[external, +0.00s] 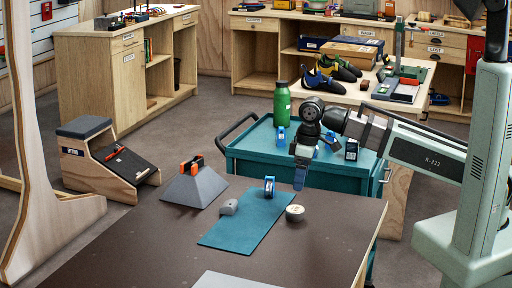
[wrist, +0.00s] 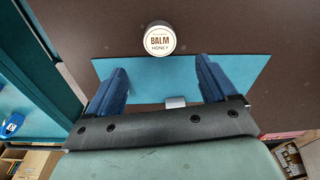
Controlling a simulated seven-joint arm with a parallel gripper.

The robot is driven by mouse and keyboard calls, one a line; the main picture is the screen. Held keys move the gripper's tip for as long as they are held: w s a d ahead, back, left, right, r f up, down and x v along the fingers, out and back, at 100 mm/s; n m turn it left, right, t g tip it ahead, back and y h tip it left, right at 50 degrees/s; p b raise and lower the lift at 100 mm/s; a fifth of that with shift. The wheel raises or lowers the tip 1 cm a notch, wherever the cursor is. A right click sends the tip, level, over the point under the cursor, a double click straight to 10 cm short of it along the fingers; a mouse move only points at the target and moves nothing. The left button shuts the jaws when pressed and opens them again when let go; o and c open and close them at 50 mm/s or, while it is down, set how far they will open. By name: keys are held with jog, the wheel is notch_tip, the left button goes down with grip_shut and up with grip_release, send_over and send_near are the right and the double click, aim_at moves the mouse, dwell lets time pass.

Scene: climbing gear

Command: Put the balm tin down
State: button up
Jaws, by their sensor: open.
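The balm tin (external: 295,213) is a small round tin with a pale lid. It sits flat on the dark brown table, just off the right edge of a teal mat (external: 238,232). In the wrist view its label, "BALM HONEY", faces up on the tin (wrist: 160,39), beyond the fingertips at the mat's edge. My gripper (external: 300,187) points down above the table, over the tin's far side. Its blue fingers are spread and empty in the wrist view (wrist: 161,65), with the tin apart from them.
A teal cart (external: 245,160) stands behind. The table's near left is clear.

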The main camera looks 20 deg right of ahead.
jog(key=shift+r, duration=0.75)
